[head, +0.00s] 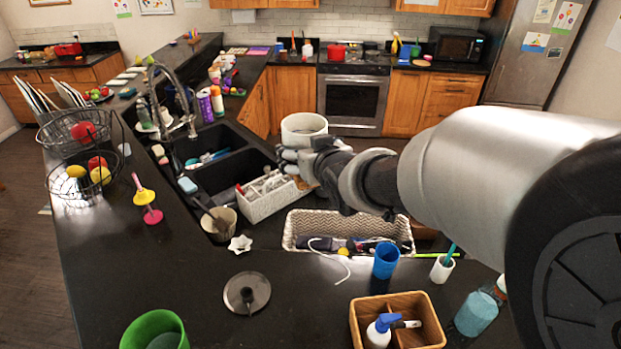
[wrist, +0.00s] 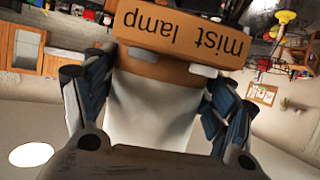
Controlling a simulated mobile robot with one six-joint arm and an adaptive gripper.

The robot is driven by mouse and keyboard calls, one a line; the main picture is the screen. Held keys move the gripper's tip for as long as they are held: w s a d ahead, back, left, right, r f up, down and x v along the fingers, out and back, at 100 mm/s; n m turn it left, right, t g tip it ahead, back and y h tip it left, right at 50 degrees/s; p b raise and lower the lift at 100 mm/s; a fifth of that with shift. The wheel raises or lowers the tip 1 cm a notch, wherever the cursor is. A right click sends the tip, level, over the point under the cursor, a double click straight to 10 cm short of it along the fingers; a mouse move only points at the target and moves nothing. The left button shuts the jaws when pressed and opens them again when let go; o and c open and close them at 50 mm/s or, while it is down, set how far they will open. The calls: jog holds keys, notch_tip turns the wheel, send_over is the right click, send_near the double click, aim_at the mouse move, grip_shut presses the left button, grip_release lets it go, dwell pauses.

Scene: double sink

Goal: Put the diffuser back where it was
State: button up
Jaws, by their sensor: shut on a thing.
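The diffuser (head: 304,129) is a white round body, held up above the counter at the right of the sink in the head view. In the wrist view the diffuser (wrist: 150,112) fills the middle, white with an orange-brown part bearing a "mist lamp" label that reads upside down. My gripper (head: 297,158) is shut on it. In the wrist view my gripper's fingers (wrist: 155,90) lie on either side of the white body. Its lower part is hidden by the gripper in the head view.
A double sink (head: 222,160) lies left of the gripper, with a white caddy (head: 268,203) beside it. A woven basket (head: 300,233) of items stands below. A blue cup (head: 386,259), a wooden box (head: 366,320) and a pot lid (head: 246,291) stand on the near counter. Bare counter shows at left front.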

jog(key=s+f+b, duration=0.1)
jog(key=b, duration=0.1)
jog(key=s+d+f+b, duration=0.1)
jog(key=s+f, duration=0.1)
jog(key=shift+f+b, duration=0.25)
jog(key=shift+b, duration=0.15)
jog(key=f+b, duration=0.7)
jog(key=f, duration=0.5)
jog(key=w+f+b, duration=0.1)
jog(key=f+b, duration=0.6)
jog(key=f, duration=0.5)
jog(key=f+b, duration=0.7)
jog(key=f, duration=0.5)
jog(key=shift+w+a+f, duration=0.15)
jog(key=shift+f, duration=0.25)
jog(key=shift+f, duration=0.1)
jog(key=shift+f+b, duration=0.1)
jog(key=shift+b, duration=0.25)
jog(key=o, duration=1.4)
